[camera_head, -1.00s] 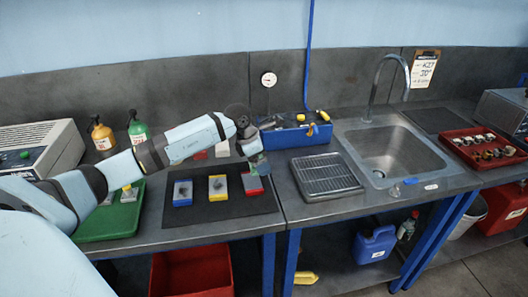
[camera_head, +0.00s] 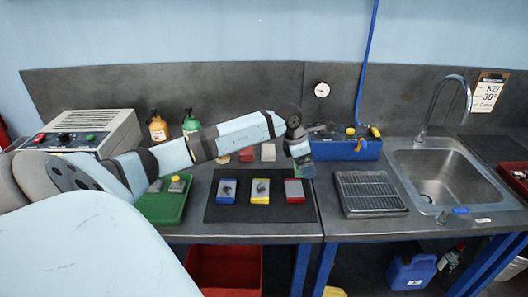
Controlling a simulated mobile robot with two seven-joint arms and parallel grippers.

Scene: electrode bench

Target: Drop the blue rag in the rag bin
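My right gripper is not in view. I cannot clearly make out a blue rag. A small blue thing (camera_head: 460,210) lies at the sink's front edge, too small to identify. A red open bin (camera_head: 222,268) stands under the bench; I cannot tell whether it is the rag bin.
Blue, yellow and red blocks lie on the black mat (camera_head: 215,212). A green tray (camera_head: 160,209) is left of it. A blue toolbox (camera_head: 345,150), a ribbed grey tray (camera_head: 370,192) and a sink (camera_head: 440,178) are to the right. A blue jug (camera_head: 410,271) stands below.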

